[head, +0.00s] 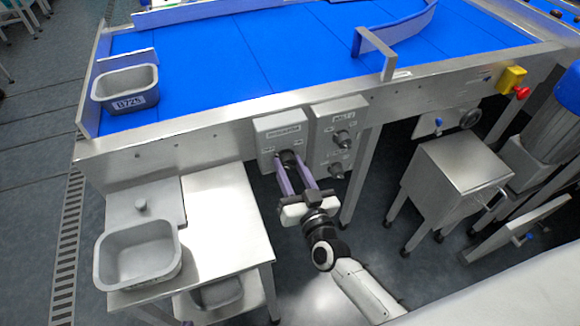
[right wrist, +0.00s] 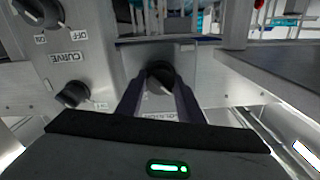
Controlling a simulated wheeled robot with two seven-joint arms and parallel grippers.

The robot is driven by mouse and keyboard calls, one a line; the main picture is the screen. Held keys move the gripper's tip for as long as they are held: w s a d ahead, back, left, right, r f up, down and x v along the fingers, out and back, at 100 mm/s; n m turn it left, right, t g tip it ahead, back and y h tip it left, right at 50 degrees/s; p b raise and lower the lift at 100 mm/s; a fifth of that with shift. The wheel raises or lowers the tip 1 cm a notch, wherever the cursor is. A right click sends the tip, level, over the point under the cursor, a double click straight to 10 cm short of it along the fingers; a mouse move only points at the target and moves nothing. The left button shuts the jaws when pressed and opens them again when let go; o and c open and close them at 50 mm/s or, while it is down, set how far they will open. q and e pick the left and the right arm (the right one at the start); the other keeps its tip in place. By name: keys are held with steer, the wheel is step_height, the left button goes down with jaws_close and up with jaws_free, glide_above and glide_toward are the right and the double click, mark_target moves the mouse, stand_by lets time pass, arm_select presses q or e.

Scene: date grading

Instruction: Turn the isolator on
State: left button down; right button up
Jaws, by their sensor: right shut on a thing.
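The isolator is a grey box (head: 281,127) with a label plate, fixed to the front rail of the conveyor. Its dark round knob (head: 288,156) also shows in the right wrist view (right wrist: 160,73). My right gripper (head: 290,163) reaches up from below, with its two purple fingers on either side of the knob. It is shut on the knob. The fingers hide part of the knob and some of the lettering, so I cannot tell its exact setting. My left gripper is not in view.
Right beside the isolator is a second grey box (head: 327,155) with two dark knobs. Grey tubs stand on the blue belt (head: 125,80) and on the steel side table (head: 225,215). A red stop button (head: 522,92) sits at far right.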

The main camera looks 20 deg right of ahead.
steer(key=m, duration=0.4)
steer(key=m+b, duration=0.1)
steer(key=m, duration=0.3)
steer(key=m+b, duration=0.1)
steer(key=m, duration=0.4)
steer(key=shift+f, duration=0.1)
steer(key=shift+m+b, duration=0.55)
steer(key=shift+m, duration=0.65)
steer(key=shift+m+b, duration=0.3)
steer(key=shift+m, duration=0.7)
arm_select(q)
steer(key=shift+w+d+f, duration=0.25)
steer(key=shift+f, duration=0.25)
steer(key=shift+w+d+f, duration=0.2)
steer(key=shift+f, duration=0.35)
arm_select(e)
steer(key=shift+m, duration=0.3)
